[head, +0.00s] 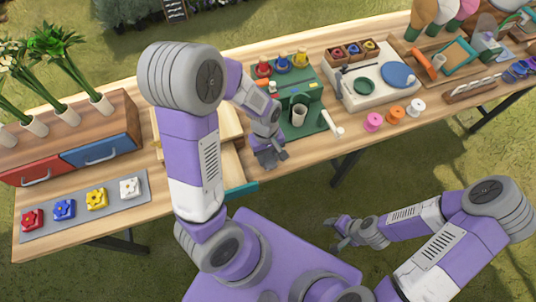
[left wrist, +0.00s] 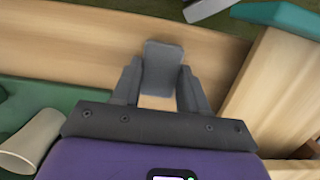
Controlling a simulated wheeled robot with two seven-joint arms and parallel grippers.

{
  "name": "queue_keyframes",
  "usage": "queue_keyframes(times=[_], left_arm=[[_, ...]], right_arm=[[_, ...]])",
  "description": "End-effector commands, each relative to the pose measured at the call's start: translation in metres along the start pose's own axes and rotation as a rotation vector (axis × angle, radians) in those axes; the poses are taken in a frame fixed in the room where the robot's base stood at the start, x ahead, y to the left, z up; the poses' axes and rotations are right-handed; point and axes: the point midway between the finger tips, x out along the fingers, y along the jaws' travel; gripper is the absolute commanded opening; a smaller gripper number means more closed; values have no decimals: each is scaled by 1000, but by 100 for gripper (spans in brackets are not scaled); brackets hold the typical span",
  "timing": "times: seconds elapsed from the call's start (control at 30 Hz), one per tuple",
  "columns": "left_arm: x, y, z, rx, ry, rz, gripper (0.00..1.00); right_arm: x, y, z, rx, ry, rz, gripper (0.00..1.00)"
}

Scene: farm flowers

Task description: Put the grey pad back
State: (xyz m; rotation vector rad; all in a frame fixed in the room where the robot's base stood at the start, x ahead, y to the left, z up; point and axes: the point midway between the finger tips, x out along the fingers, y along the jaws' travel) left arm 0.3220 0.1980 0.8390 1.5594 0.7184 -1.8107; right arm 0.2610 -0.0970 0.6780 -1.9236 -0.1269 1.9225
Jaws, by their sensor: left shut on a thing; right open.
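My left gripper (head: 271,158) is over the front part of the wooden table, between the wooden box and the green base. In the left wrist view its two fingers are closed on the sides of a small grey pad (left wrist: 163,62), which sticks out past the fingertips. Bare table wood shows around the pad; I cannot tell whether it touches the table. In the head view the pad is hard to tell apart from the grey fingers. My right gripper (head: 345,232) is open and empty, out over the grass in front of the table.
The green base (head: 308,118) carries a pale cup (head: 299,114) and a crank with a white handle. The wooden box (head: 232,160) with a teal front edge (head: 242,190) is left of the gripper. A grey mat (head: 128,203) with several coloured flower blocks lies at left. Spools (head: 373,121) stand right.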

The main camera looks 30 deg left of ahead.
Motion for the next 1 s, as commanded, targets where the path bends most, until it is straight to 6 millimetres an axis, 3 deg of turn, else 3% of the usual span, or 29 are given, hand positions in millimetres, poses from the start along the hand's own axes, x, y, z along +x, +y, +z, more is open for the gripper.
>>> queue_keyframes(times=[0.03,0.07,0.23,0.6,1.0], left_arm=[[3,0,0,0,0,0,10],[3,0,-1,0,0,0,45],[2,0,0,0,0,0,69],[-5,0,0,0,1,1,69],[-87,1,0,1,3,4,69]], right_arm=[[2,1,0,0,0,0,52],[2,1,0,0,0,0,52],[1,0,0,0,0,0,52],[-3,-1,0,0,0,0,52],[-31,-12,1,0,0,0,52]])
